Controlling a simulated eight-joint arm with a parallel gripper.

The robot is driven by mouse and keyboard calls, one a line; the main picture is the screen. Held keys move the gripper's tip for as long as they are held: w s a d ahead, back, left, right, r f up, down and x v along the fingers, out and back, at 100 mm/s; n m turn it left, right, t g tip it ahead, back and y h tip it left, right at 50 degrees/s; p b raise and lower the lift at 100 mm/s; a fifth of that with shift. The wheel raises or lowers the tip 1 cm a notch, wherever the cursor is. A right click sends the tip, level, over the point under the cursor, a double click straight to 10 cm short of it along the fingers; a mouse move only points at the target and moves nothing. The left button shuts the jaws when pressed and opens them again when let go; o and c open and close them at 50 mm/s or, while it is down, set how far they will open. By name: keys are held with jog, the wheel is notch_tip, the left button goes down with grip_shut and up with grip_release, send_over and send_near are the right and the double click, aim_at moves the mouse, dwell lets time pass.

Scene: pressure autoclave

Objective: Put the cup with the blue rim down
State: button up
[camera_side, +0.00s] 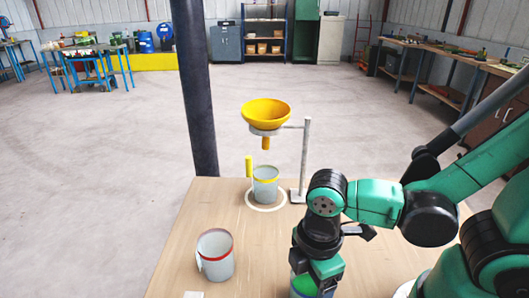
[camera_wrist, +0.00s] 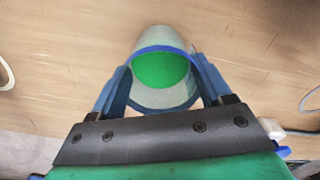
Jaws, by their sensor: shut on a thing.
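The cup with the blue rim (camera_wrist: 165,48) is pale and translucent, with green contents showing inside. It sits between the two blue fingers of my gripper (camera_wrist: 155,95), which is shut on it.
A red-rimmed cup (camera_side: 215,262) stands front left on the wooden table (camera_side: 180,255). A yellow-rimmed cup (camera_side: 265,190) stands inside a white ring (camera_side: 252,203), under a yellow funnel (camera_side: 266,112) on a grey stand (camera_side: 304,160). The tabletop between these cups is clear.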

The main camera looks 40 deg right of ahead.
jog(key=shift+f, duration=0.1)
jog(key=o, duration=1.3)
notch_tip(320, 180, up, 12)
jog(key=w+d+f+m+t, duration=0.2)
jog(key=w+d+m+t, duration=0.5)
jog(key=m, duration=0.6)
jog(key=shift+w+d+f+m, duration=0.15)
jog(key=shift+w+d+m, duration=0.15)
jog(key=shift+w+d, duration=0.55)
